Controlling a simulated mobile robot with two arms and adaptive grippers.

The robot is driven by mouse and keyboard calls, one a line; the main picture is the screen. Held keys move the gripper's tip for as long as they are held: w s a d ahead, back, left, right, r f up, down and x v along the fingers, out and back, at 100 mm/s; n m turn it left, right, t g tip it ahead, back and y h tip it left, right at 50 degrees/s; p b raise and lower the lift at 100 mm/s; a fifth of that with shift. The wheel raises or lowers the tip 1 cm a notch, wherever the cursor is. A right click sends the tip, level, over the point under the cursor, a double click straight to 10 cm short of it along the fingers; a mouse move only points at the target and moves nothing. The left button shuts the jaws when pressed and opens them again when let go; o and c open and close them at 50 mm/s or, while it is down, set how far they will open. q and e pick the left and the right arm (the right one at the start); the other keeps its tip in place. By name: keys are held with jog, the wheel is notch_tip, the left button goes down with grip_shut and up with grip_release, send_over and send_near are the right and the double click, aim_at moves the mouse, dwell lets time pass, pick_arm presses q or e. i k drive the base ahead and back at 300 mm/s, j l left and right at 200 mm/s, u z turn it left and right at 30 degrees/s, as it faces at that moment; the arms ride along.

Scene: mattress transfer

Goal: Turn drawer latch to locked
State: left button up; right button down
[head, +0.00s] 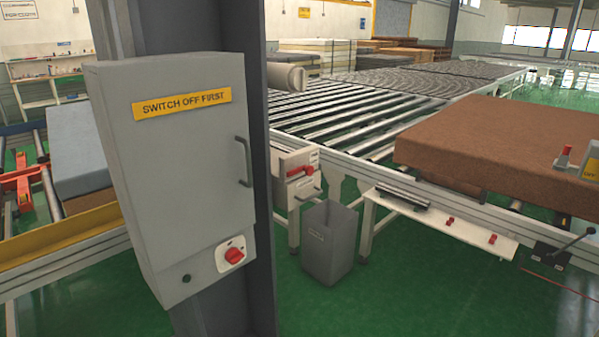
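A small beige drawer unit (282,194) on legs stands against the near side of the roller conveyor, right of the grey column. A red latch handle (299,171) sits on its front and lies roughly level. The picture is too small to read the marks by it, so I cannot tell if it is locked. Neither of my grippers is in view.
A grey switch cabinet (185,185) labelled "SWITCH OFF FIRST", with a red rotary switch (234,255), fills the left foreground. A grey bin (329,245) stands just below and right of the drawer unit. A brown mattress (490,150) lies at right. Green floor in front is clear.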

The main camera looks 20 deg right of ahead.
aim_at(309, 170)
jog(key=i+l, duration=0.1)
jog(key=l, duration=0.4)
jog(key=i+l, duration=0.1)
jog(key=l, duration=0.45)
jog(key=i+l+u, duration=0.1)
jog(key=l, duration=0.4)
jog(key=i+l, duration=0.15)
jog(key=l, duration=0.35)
jog(key=l+u, duration=0.1)
jog(key=l, duration=0.45)
jog(key=i, duration=0.05)
